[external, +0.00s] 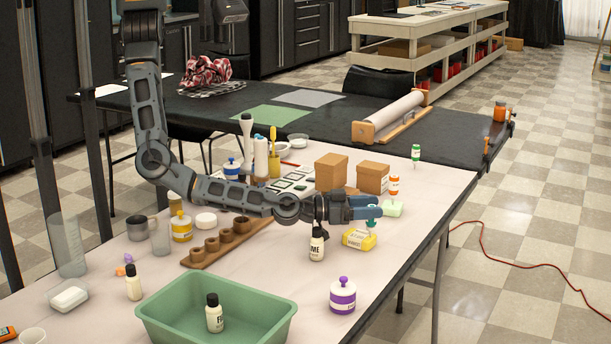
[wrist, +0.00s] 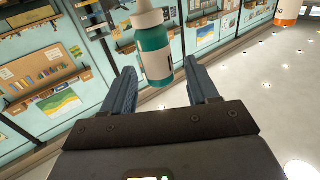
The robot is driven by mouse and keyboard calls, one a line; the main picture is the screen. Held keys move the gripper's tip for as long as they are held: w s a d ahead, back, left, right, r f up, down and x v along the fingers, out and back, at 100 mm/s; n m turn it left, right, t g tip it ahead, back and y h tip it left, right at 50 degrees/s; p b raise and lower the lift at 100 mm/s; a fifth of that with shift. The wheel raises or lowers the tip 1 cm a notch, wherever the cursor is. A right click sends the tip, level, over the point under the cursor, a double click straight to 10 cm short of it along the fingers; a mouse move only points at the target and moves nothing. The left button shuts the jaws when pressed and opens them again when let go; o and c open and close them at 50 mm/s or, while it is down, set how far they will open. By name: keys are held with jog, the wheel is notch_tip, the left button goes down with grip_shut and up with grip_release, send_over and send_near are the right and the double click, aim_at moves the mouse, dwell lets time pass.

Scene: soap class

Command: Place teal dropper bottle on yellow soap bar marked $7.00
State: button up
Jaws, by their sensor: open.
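The teal dropper bottle (wrist: 155,55) has a pale cap and label. In the wrist view it stands ahead of my gripper (wrist: 162,78), lined up between its two blue fingers, which are spread with a gap on each side. In the external view a small teal part of the bottle (external: 371,224) shows just below my gripper (external: 377,207), at the right end of a yellow soap bar (external: 356,240); the gripper hides some of it. Whether it rests on the bar is hard to tell. The bar carries a white label whose price is too small to read.
A black-capped bottle (external: 317,244) stands left of the bar and a purple-lidded jar (external: 343,294) in front. A pale green bar (external: 392,209) and orange-capped bottle (external: 394,185) are behind. Brown boxes (external: 372,178) stand further back; a green tub (external: 262,324) is front left.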

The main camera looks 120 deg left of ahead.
jog(key=p+v, duration=0.1)
jog(key=v, duration=1)
jog(key=shift+s, duration=0.1)
